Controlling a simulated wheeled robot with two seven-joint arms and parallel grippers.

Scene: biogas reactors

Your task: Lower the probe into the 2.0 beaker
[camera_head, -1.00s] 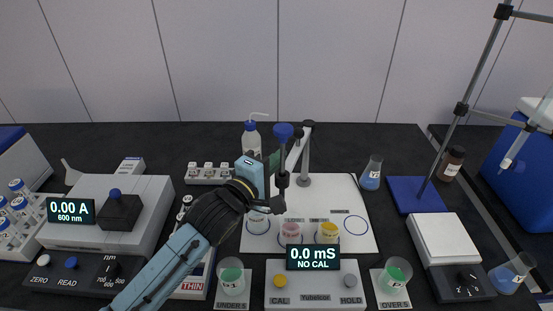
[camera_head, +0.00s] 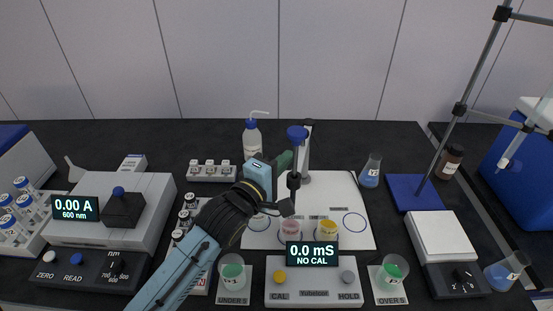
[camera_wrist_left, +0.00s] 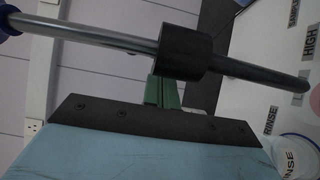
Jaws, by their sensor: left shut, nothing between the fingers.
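The probe, with a blue cap and dark shaft (camera_head: 296,158), stands roughly upright above the mat in the head view. Its black collar (camera_wrist_left: 187,52) and grey rod cross the left wrist view. My left gripper (camera_head: 284,160) is shut, with its green fingers (camera_wrist_left: 163,92) right by the collar; whether they touch it is hidden. The probe's lower end is over or just behind a pink beaker (camera_head: 290,228). A yellow beaker (camera_head: 328,227) stands to its right. I cannot read which is the 2.0 beaker. A rinse beaker (camera_wrist_left: 296,155) shows in the wrist view. My right gripper is not in view.
The white mat (camera_head: 345,195) has an empty blue ring at right. A holder post (camera_head: 307,150) stands behind the probe. The meter (camera_head: 312,275) reads 0.0 mS, NO CAL. Green-filled beakers (camera_head: 392,271) (camera_head: 232,270) flank it. A wash bottle (camera_head: 252,140) stands behind my gripper.

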